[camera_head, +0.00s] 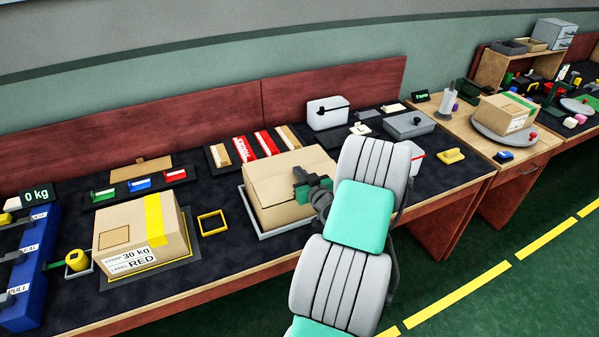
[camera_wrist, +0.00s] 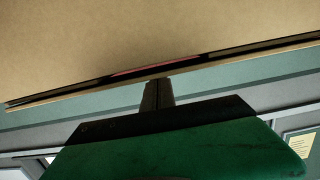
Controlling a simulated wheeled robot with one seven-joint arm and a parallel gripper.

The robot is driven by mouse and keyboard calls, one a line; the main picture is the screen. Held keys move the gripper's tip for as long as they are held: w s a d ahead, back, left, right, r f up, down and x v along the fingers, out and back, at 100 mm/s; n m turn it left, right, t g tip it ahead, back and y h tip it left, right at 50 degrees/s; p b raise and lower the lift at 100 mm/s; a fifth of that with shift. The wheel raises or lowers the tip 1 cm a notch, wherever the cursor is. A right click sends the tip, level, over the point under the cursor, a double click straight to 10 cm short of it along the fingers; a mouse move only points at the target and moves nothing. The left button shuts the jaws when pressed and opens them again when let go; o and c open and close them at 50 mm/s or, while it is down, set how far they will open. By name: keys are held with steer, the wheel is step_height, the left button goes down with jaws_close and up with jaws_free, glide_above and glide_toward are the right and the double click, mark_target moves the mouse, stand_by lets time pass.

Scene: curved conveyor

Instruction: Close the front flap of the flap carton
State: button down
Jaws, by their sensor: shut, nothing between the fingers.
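The flap carton (camera_head: 272,185), plain brown cardboard, sits on a light tray (camera_head: 250,213) on the dark bench, in the middle of the head view. My gripper (camera_head: 303,193) is at the carton's front right side, and my arm hides that corner. In the wrist view, cardboard (camera_wrist: 130,35) fills the top, with a thin flap edge (camera_wrist: 215,62) along its lower border. A narrow dark gap with a reddish strip shows between them. My gripper's fingers (camera_wrist: 157,84) are shut and empty, with the tips at or very near that edge; contact cannot be told.
A taped carton (camera_head: 140,235) labelled RED stands to the left, with a yellow square frame (camera_head: 212,222) between the cartons. Red and brown packets (camera_head: 243,150) lie behind the flap carton. A white box (camera_head: 327,112) and a grey case (camera_head: 408,125) stand behind and to the right.

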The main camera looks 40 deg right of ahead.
step_height(320, 180, down, 2)
steer(key=b, duration=0.3)
steer(key=shift+b, duration=0.3)
steer(key=shift+r, duration=0.1)
